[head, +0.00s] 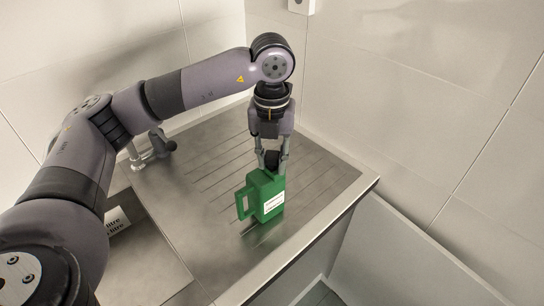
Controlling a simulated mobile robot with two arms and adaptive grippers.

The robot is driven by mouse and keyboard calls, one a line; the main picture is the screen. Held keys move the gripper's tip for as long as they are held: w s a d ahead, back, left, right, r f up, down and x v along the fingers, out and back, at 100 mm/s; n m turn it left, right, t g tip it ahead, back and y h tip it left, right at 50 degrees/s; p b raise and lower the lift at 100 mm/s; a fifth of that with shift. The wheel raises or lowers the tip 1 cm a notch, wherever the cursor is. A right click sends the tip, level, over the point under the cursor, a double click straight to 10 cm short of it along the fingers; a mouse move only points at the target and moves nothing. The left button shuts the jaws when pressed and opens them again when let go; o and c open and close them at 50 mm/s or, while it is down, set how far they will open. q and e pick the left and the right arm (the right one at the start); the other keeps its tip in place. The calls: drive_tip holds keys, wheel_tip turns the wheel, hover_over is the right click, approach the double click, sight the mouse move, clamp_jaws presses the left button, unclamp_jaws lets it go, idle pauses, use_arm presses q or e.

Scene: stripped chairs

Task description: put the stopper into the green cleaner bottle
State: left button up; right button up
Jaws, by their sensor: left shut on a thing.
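The green cleaner bottle (268,200) stands upright on the grooved metal drainboard, with a handle on its left side and a white label on its front. My left gripper (271,158) points down right over the bottle's top. Its fingers are shut on a dark, rounded stopper (272,161). The stopper is at the bottle's top edge in this view. The mouth is hidden, so I cannot tell whether the stopper is inside it, touching it or just above it. My right gripper is not in view.
The drainboard (215,165) is clear around the bottle, with its edge at the front right. A tap (150,152) stands at the back left. A white printed label (117,220) shows partly behind my left arm. Tiled walls (390,110) close off the back and right.

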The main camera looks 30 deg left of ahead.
use_arm(q)
drive_tip(key=o, duration=0.9)
drive_tip(key=shift+f, duration=0.1)
drive_tip(key=shift+o, duration=0.2)
